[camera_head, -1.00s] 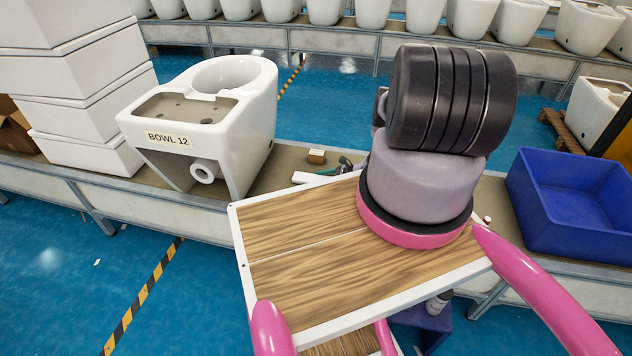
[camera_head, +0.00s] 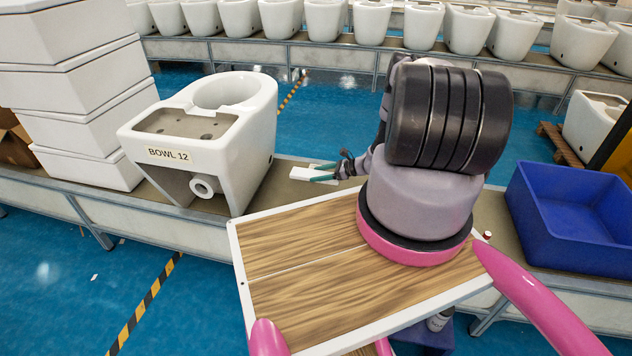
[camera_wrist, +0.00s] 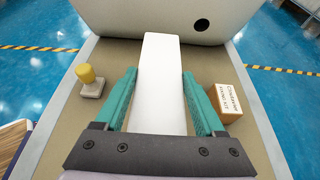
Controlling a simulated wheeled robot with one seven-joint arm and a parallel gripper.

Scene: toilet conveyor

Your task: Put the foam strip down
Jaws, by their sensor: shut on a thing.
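The white foam strip (camera_wrist: 160,75) lies between the two green fingers of my gripper (camera_wrist: 157,100) in the wrist view, its far end close to the white bowl's base. The gripper is shut on it. In the head view the strip (camera_head: 312,174) shows as a small white bar above the conveyor top, just right of the bowl marked BOWL 12 (camera_head: 205,135), with my gripper (camera_head: 328,168) at its right end. I cannot tell whether the strip touches the surface. My arm hides part of the conveyor behind it.
In the wrist view, a small labelled cardboard box (camera_wrist: 229,103) stands right of the fingers and a yellow-knobbed item (camera_wrist: 90,82) stands to the left. A blue bin (camera_head: 570,210) stands at the right. Stacked white boxes (camera_head: 80,100) stand left of the bowl.

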